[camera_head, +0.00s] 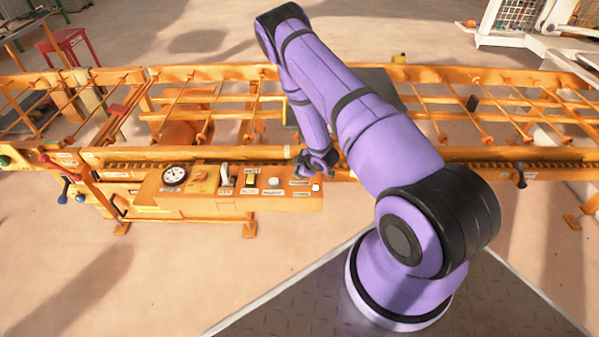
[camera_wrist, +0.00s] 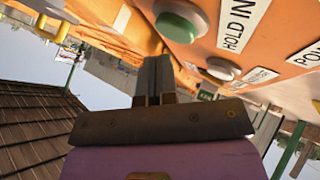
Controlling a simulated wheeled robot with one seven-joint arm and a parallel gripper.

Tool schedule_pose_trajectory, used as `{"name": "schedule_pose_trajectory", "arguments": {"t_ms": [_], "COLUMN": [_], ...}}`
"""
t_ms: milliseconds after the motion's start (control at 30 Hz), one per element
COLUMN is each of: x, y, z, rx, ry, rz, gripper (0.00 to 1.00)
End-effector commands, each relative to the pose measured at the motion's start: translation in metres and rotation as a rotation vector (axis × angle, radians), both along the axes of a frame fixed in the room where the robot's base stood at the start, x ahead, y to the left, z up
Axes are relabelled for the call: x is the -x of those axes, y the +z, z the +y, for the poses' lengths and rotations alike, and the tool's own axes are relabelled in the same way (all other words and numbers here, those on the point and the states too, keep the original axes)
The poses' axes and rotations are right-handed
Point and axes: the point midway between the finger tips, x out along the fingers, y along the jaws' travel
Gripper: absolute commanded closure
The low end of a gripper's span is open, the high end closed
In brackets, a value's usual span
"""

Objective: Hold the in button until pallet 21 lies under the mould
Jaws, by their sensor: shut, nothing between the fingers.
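An orange control panel (camera_head: 225,203) runs along the front of the orange conveyor frame. In the wrist view a green button (camera_wrist: 178,22) and a pale round button (camera_wrist: 220,68) sit on the panel, with a "HOLD IN" label (camera_wrist: 243,25) beside them. My gripper (camera_head: 318,168) is over the panel's right end. Its fingertips (camera_wrist: 157,62) are shut and empty, and appear beside both buttons in the wrist picture. I cannot tell whether they touch either one. No pallet number is readable. I cannot make out the mould; my arm hides part of the middle of the frame.
The panel also carries a round gauge (camera_head: 174,175), a lever (camera_head: 225,174) and a pale button (camera_head: 273,181). A red-handled lever (camera_head: 62,171) stands at the left. A dark flat plate (camera_head: 378,86) lies on the frame, partly behind my arm. Open floor lies in front.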

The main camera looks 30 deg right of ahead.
Motion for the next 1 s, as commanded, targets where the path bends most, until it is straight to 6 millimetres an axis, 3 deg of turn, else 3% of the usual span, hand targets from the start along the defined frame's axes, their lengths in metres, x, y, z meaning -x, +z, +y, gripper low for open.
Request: {"name": "schedule_pose_trajectory", "arguments": {"t_ms": [1000], "x": [0.0002], "y": [-0.0084], "z": [0.0], "rx": [0.0], "ry": [0.0], "rz": [0.0], "gripper": [1.0]}}
